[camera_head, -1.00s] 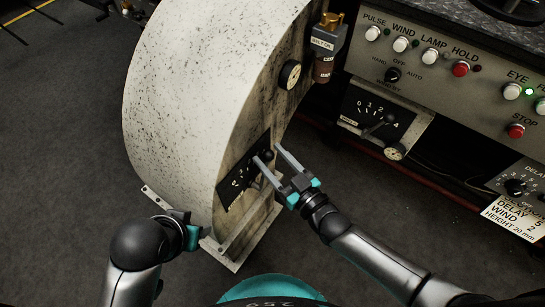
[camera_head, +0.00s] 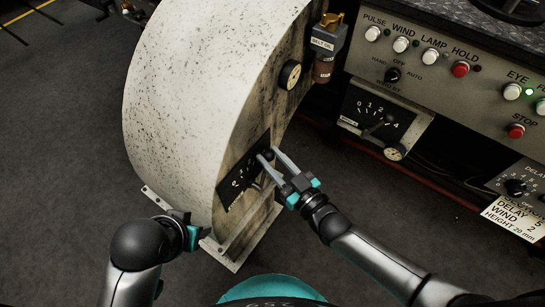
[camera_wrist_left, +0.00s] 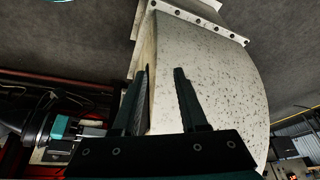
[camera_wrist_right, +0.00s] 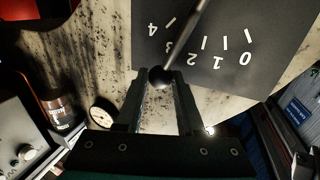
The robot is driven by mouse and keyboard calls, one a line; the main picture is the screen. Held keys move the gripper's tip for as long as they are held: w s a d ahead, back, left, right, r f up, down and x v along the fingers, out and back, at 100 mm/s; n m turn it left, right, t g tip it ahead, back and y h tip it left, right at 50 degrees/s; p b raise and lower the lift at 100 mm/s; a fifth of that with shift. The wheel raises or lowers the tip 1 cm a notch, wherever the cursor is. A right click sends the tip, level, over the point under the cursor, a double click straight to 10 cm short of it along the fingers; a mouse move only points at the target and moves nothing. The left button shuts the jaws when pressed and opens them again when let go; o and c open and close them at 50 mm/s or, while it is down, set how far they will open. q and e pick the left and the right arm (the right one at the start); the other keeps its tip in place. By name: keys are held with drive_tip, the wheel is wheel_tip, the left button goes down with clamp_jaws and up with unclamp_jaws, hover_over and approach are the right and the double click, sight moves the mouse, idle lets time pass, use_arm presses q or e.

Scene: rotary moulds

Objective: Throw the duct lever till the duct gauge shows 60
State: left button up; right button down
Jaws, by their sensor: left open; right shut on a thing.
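The duct lever (camera_wrist_right: 184,39) is a thin metal rod with a dark ball knob (camera_wrist_right: 160,76), in front of a black plate (camera_wrist_right: 262,22) numbered 0 to 4. In the right wrist view the rod crosses the plate close to the 3. My right gripper (camera_head: 268,155) is shut on the knob, its fingers on either side. The duct gauge (camera_head: 290,75) is a small round dial higher on the duct's side; its reading is too small to tell. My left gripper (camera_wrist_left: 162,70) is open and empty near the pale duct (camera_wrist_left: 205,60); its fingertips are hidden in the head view.
The speckled duct (camera_head: 205,85) curves up from a bolted foot (camera_head: 232,255). A bottle holder labelled with oil (camera_head: 326,45) hangs beside the gauge. At right a control panel (camera_head: 440,75) carries buttons, and below it sit another 0-to-4 lever plate (camera_head: 365,105) and a round gauge (camera_head: 395,151).

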idle(0.6)
drive_tip(key=shift+s+a+r+n, duration=0.1)
drive_tip(key=shift+s+a+n, duration=0.2)
drive_tip(key=shift+s+n, duration=0.2)
drive_tip(key=shift+s+a+r+n+t+y, duration=0.1)
drive_tip(key=shift+s+a+n+t+y, duration=0.25)
drive_tip(key=shift+s+a+n, duration=0.6)
drive_tip(key=shift+s+n, duration=0.25)
drive_tip(key=shift+n, duration=0.3)
use_arm(q)
drive_tip(key=shift+f, duration=0.35)
use_arm(e)
drive_tip(key=c, duration=0.5)
unclamp_jaws()
drive_tip(key=shift+c, duration=0.2)
drive_tip(key=shift+r, duration=0.1)
